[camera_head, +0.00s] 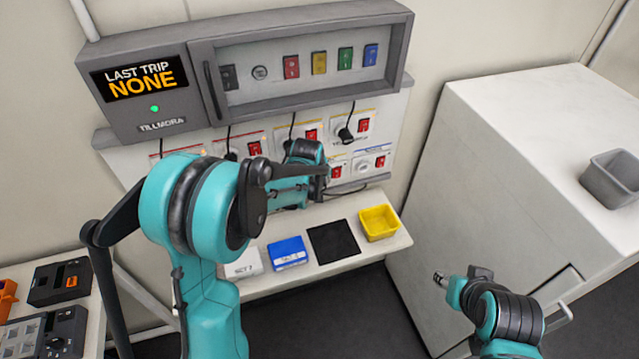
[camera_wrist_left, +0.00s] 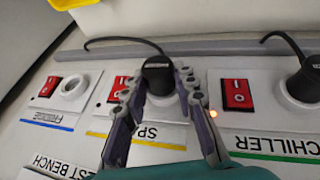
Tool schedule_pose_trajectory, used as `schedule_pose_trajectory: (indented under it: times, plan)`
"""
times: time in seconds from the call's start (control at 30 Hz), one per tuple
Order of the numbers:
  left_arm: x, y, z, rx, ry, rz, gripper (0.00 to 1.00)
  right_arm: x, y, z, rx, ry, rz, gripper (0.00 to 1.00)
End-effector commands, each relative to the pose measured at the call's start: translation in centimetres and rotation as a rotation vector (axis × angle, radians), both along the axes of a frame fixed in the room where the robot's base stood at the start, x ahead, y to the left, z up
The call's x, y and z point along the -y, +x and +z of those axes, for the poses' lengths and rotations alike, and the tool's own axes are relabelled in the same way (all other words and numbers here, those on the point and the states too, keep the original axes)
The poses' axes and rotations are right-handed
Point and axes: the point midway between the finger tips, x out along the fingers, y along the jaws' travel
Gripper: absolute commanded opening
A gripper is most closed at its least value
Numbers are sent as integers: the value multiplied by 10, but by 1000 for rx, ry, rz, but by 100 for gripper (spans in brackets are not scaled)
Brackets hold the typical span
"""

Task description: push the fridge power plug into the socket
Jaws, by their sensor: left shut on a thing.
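In the left wrist view my left gripper (camera_wrist_left: 158,88) is shut on a black plug (camera_wrist_left: 158,70) with a cord running off left. The plug is at the middle outlet, whose yellow-striped label (camera_wrist_left: 140,133) starts with "SP"; its fingers hide whether it is seated. Left of it is an empty round white socket (camera_wrist_left: 74,87), with a blue-striped label that seems to read "FRIDGE" (camera_wrist_left: 46,118). In the head view my left gripper (camera_head: 322,180) is at the panel's lower row, beside that empty socket (camera_head: 363,168). My right gripper (camera_head: 460,277) is low at right; its opening is unclear.
The chiller outlet (camera_wrist_left: 285,115) holds another black plug (camera_wrist_left: 303,80), close to the right finger. A shelf below the panel carries a blue box (camera_head: 288,253), a black mat (camera_head: 334,243) and a yellow bin (camera_head: 379,223). A large white cabinet (camera_head: 480,190) stands at right.

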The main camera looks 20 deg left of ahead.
Motion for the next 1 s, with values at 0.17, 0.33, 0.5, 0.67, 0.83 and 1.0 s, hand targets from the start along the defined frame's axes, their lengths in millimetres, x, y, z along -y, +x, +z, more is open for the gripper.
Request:
schedule_pose_trajectory:
  times: [0.17,0.33,0.5,0.67,0.83,1.0]
  plan:
    - [-1,1,0,2,1,1,35,0,0,0,0,0,0,40]
    - [-1,1,0,1,1,0,52,0,0,0,0,0,0,40]
    - [-1,1,0,1,1,0,52,0,0,0,0,0,0,40]
    - [0,-4,9,1,1,0,52,0,0,0,0,0,0,40]
    - [0,-18,37,1,1,0,52,0,0,0,0,0,0,40]
    - [0,-34,70,1,1,0,52,0,0,0,0,0,0,40]
